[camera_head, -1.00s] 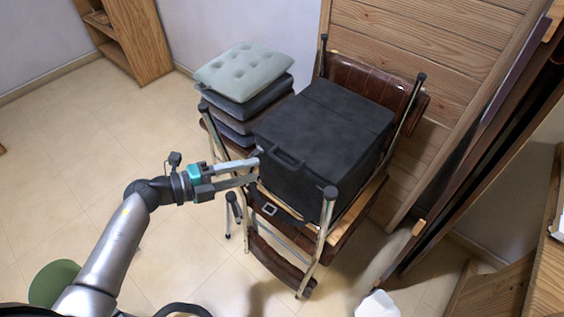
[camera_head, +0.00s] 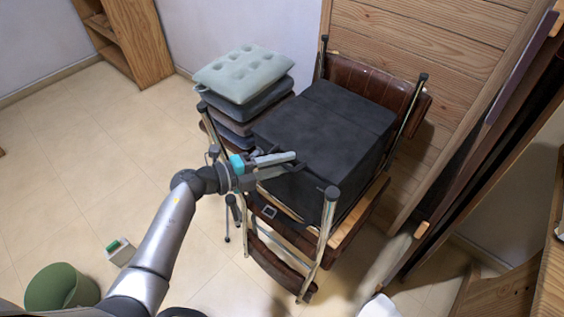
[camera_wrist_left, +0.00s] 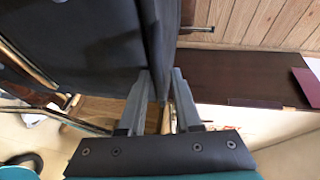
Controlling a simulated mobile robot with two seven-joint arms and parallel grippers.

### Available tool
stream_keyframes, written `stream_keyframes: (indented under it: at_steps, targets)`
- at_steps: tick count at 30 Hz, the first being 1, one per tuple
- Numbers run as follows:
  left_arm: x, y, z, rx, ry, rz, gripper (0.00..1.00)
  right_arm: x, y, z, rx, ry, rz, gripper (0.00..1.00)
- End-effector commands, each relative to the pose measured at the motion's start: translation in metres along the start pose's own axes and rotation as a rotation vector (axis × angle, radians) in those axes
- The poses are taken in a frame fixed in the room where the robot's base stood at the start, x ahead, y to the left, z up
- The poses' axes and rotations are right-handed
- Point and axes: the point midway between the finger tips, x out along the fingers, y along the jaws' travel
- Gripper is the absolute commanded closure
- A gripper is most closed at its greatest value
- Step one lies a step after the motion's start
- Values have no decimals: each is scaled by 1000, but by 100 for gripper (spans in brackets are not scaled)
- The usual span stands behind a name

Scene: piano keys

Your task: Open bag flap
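The black box-shaped bag (camera_head: 335,115) rests on a brown-seated folding chair with metal legs, its lid closed. Its dark side also shows in the wrist view (camera_wrist_left: 95,35). My left gripper (camera_head: 284,163) is at the bag's front left top edge, by the handle, which it partly hides. In the wrist view its two fingers (camera_wrist_left: 161,82) are apart, with a dark edge of the bag showing between or just beyond the tips. I cannot tell whether they touch it. My right gripper is not in view.
Stacked cushions (camera_head: 243,74) stand left of the bag. The chair frame (camera_head: 322,240) rises around it, and a wooden panel (camera_head: 430,50) is behind. A green bin (camera_head: 62,287) and a small white box (camera_head: 120,252) are on the floor. The left floor is mostly clear.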

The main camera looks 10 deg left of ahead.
Motion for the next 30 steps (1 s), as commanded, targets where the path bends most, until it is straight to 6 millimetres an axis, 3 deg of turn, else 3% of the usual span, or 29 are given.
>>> stream_keyframes:
  at_steps: [1, 8, 30]
  targets:
    - [0, 0, 0, 0, 0, 0, 74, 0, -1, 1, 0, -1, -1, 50]
    - [0, 0, 0, 0, 0, 0, 100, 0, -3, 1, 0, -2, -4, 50]
    - [-1, 0, 0, 0, 0, 1, 100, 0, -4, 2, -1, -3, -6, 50]
